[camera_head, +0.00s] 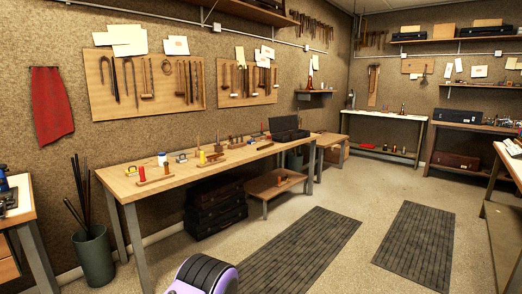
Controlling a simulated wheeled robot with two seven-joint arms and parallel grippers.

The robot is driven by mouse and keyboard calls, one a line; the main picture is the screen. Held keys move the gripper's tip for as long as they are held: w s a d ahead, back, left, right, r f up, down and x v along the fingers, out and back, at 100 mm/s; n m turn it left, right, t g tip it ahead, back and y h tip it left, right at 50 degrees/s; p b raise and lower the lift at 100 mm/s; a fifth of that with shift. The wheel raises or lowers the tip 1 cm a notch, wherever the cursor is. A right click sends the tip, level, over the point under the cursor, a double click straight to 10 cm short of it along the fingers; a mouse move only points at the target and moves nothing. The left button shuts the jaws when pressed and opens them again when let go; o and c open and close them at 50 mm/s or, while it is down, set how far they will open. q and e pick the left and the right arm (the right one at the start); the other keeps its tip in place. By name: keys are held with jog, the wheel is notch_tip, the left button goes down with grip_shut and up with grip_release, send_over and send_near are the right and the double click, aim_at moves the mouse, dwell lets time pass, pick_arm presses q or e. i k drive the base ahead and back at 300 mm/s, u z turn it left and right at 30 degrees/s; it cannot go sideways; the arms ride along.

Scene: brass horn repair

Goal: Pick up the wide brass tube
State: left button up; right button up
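Neither of my grippers is in view. No object can be clearly made out as the wide brass tube. The long wooden workbench (126,189) along the left wall carries several small items, among them a yellow upright piece (202,157), a red upright piece (142,173) and a white jar (162,158). They are too small to tell whether one is brass or a tube. A dark open case (288,130) stands near the far end of this bench.
Black cases (215,212) and a low wooden stand (264,188) are under the bench. A grey bin (94,257) with rods stands at left. Dark mats (305,245) (418,240) lie on open floor. Another bench (505,205) is at right.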

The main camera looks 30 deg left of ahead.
aim_at(269, 145)
jog(key=u, duration=0.6)
jog(key=i, duration=0.65)
jog(key=u, duration=1.05)
jog(key=i, duration=2)
jog(key=z, duration=0.75)
jog(key=i, duration=0.6)
jog(key=z, duration=0.35)
jog(key=k, duration=0.55)
jog(key=z, duration=0.85)
jog(key=i, duration=1.75)
jog(key=u, duration=0.25)
